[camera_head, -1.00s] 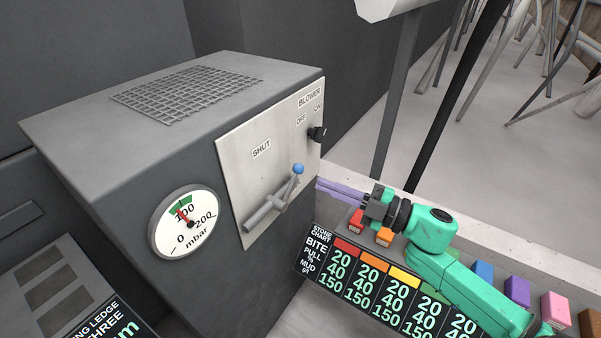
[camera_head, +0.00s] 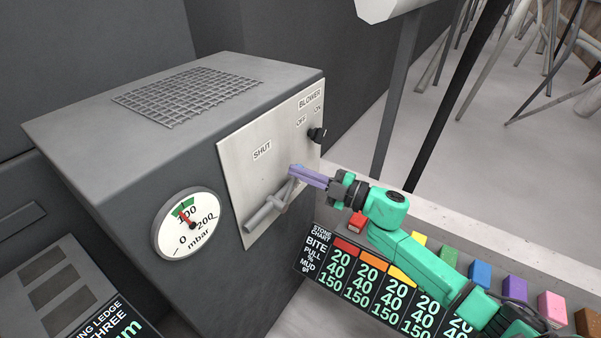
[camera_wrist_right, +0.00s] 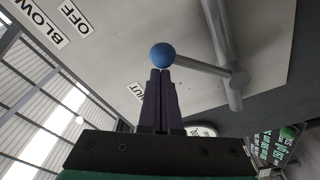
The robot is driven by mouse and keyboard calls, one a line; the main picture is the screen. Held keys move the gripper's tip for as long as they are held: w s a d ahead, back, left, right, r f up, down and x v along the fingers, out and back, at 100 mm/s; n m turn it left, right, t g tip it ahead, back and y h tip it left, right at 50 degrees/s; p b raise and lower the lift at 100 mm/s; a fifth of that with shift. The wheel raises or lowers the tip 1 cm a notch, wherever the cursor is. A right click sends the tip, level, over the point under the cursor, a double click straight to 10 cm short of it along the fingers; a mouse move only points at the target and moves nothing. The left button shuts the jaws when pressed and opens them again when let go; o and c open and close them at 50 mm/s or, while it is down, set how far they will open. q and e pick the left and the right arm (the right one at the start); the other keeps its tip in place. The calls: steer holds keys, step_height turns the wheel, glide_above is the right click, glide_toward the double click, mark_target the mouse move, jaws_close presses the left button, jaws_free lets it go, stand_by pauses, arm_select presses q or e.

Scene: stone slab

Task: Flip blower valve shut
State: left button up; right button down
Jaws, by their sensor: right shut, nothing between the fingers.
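The blower valve lever (camera_head: 283,193) sticks up and to the right from a grey pipe (camera_head: 264,212) on the pale panel (camera_head: 240,140). The SHUT label (camera_head: 262,150) is up and to the left of it. In the right wrist view, the lever's blue ball knob (camera_wrist_right: 162,55) is just beyond my fingertips. In the head view my fingers hide the knob. My right gripper (camera_head: 296,170) is shut and empty, its purple fingers at the knob. I cannot tell if they touch it. The right gripper also shows in the wrist view (camera_wrist_right: 160,72). My left gripper is out of view.
A black OFF/ON blower knob (camera_head: 317,134) is at the panel's upper right. A round mbar gauge (camera_head: 187,223) is on the box's left face, its needle near 100. The stone chart (camera_head: 370,285) and several coloured blocks (camera_head: 516,290) are below and to the right.

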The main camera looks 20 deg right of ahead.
steer(key=shift+w+d+f+m, duration=0.3)
steer(key=shift+d+f+m, duration=0.05)
steer(key=shift+m, duration=0.35)
steer(key=w+d+f+m+t+h+p, duration=0.1)
steer(key=w+d+f+m, duration=0.1)
steer(key=f+m, duration=0.3)
steer(key=shift+w+d+f+m+t, duration=0.2)
steer(key=shift+d+f+m+t, duration=0.25)
steer(key=shift+m, duration=1.65)
steer(key=shift+r, duration=0.15)
